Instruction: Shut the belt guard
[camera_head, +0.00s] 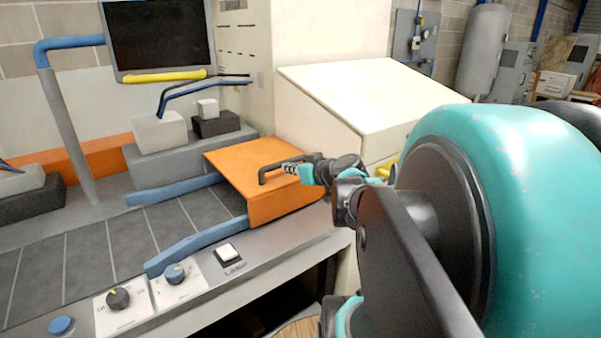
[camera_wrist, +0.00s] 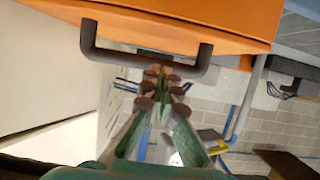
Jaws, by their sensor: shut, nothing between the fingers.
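The belt guard (camera_head: 240,165) is an orange cover over the right end of the dark belt (camera_head: 120,245), between blue rails. Its underlying hinge state is hard to tell. It carries a dark bar handle (camera_head: 264,176) on its top. In the wrist view the orange guard (camera_wrist: 225,15) fills the upper part, and the handle (camera_wrist: 150,60) crosses just beyond my fingers. My gripper (camera_head: 292,169) is shut and empty, with its fingertips close by the handle. In the wrist view my gripper (camera_wrist: 158,85) points at the handle bar; whether it touches is unclear.
A cream cabinet (camera_head: 345,95) with a sloping top stands right behind the guard. Knobs (camera_head: 118,298) and a white switch (camera_head: 227,252) line the front panel. A monitor (camera_head: 160,35) stands at the back left. The belt left of the guard is clear.

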